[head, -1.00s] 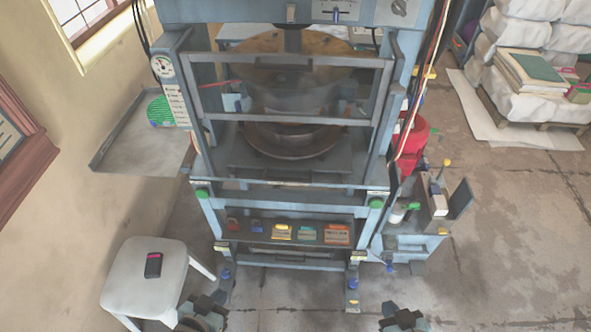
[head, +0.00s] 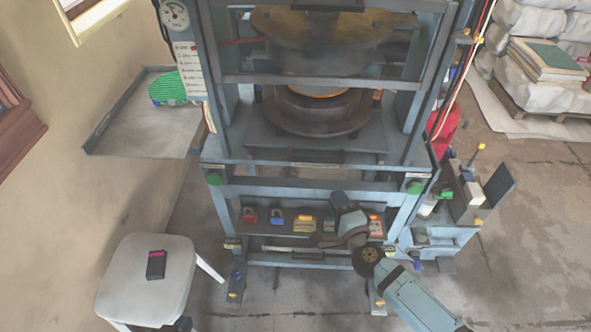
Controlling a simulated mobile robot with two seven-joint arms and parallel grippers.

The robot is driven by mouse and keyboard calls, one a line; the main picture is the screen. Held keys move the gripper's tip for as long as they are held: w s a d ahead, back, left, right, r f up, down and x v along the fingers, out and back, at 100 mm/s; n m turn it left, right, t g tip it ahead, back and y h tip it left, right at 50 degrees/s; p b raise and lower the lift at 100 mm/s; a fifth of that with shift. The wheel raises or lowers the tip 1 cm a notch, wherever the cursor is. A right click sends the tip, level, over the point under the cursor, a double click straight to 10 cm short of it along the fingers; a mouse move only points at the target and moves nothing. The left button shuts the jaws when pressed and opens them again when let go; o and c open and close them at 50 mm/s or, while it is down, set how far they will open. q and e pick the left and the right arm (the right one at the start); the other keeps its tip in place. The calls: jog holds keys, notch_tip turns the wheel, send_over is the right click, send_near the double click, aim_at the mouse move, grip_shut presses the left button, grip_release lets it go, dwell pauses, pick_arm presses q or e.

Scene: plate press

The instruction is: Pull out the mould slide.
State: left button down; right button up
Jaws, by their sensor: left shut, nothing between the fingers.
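The mould slide (head: 270,143) is a flat grey plate inside the press, with a round dark mould (head: 318,122) on it. A dark bar (head: 318,157) runs along its front edge. The slide appears to be inside the press frame. My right gripper (head: 343,212) is in front of the lower shelf, below the slide and apart from it. Its fingers are dark and blurred against the shelf, so I cannot tell their state. Only a small dark tip of my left gripper (head: 181,324) shows at the bottom edge beside the stool; it is shut and empty.
A barred guard (head: 300,80) crosses the press above the mould. Coloured padlocks (head: 277,216) and tags sit on the lower shelf. A white stool (head: 150,285) stands at left, under a wall tray (head: 140,143). A side rack (head: 470,200) stands at right.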

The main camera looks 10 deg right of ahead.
aim_at(317, 162)
jog(key=w, duration=0.4)
jog(key=w+a, duration=0.1)
jog(key=w, duration=0.4)
jog(key=w+b, duration=0.1)
jog(key=w, duration=0.3)
jog(key=shift+w+a, duration=0.15)
jog(key=shift+w, duration=0.15)
grip_shut()
